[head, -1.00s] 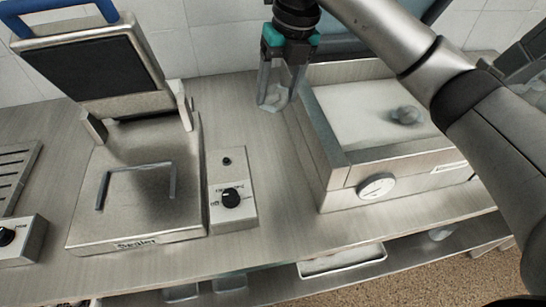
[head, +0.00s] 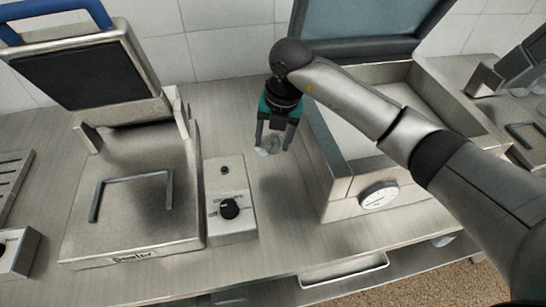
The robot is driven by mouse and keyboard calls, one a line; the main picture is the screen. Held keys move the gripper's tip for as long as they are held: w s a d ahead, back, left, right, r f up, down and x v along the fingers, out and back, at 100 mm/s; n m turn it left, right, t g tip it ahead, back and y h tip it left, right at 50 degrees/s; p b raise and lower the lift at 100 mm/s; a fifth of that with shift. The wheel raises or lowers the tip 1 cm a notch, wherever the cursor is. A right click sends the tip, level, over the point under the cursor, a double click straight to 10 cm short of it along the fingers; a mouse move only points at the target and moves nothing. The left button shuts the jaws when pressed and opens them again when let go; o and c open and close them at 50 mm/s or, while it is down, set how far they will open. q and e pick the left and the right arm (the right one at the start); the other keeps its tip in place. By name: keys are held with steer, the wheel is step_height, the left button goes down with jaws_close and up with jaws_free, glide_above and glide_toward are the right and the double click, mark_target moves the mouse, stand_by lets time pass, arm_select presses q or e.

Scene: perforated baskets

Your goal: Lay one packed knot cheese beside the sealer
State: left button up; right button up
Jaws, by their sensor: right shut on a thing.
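My right gripper (head: 274,149) is shut on a small pale, translucent packet, the packed knot cheese (head: 268,147). It holds the packet over the strip of counter between the sealer's control box and the steel vacuum chamber. I cannot tell whether the packet touches the counter. The sealer (head: 130,205) stands at the left with its lid (head: 95,70) raised and a bracket on its bare lower plate. Its control box (head: 230,205) has a black knob. My left gripper is not in view.
The open steel chamber (head: 341,187) with a round gauge (head: 379,196) is close at the right of my gripper. The counter (head: 270,215) in front of my gripper is clear. A tray (head: 345,271) lies on the shelf below. Another device (head: 15,250) is at the left edge.

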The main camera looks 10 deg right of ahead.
mark_target(273, 167)
steer(key=shift+f+b, duration=0.35)
steer(key=shift+f, duration=2.6)
steer(key=o, duration=1.1)
steer(key=shift+f, duration=0.1)
steer(key=r, duration=0.4)
steer(key=s+r+p, duration=0.1)
steer(key=r, duration=0.3)
steer(key=d+r, duration=0.1)
steer(key=r, duration=0.3)
steer(key=shift+s+d, duration=0.1)
steer(key=shift+s, duration=0.2)
